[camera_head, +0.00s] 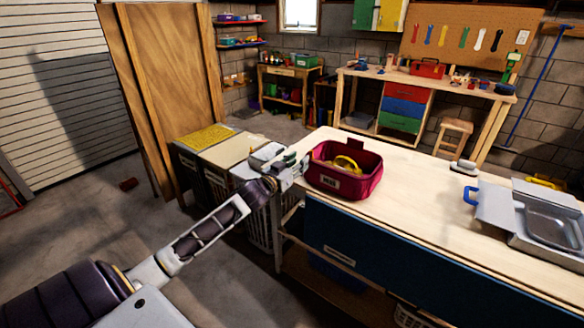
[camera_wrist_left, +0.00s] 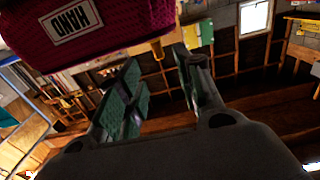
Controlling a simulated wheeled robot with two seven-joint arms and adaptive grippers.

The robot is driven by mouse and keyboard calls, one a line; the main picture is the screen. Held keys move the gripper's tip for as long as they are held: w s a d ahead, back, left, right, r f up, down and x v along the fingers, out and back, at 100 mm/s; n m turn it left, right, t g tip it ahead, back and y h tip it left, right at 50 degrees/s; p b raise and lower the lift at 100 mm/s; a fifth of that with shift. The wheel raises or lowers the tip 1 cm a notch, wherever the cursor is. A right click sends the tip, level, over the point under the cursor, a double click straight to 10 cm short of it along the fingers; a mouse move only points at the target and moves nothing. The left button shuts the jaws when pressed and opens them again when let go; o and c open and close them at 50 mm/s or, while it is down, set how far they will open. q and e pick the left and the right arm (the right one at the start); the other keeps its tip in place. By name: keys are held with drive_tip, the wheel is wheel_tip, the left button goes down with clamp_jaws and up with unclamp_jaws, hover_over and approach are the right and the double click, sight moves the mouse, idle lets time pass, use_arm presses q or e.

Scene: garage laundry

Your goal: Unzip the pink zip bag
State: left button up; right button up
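The pink bag (camera_head: 343,169) stands upright on the near left end of the light wooden table. Its top gapes, and yellow things show inside. A pale label with dark letters is on its front. My left gripper (camera_head: 295,166) is just left of the bag, beside its left side. In the left wrist view the bag (camera_wrist_left: 110,25) fills the upper left, and my left gripper (camera_wrist_left: 160,85) has its fingers apart with nothing clear between them. A small tan tab hangs at the bag's lower edge there. I cannot tell whether a finger touches the bag. My right gripper is not in view.
The wooden table (camera_head: 430,185) has a blue front and free room right of the bag. Laundry bins (camera_head: 222,150) stand left of the table.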

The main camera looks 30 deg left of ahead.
use_arm(q)
drive_tip(key=shift+s, duration=1.5)
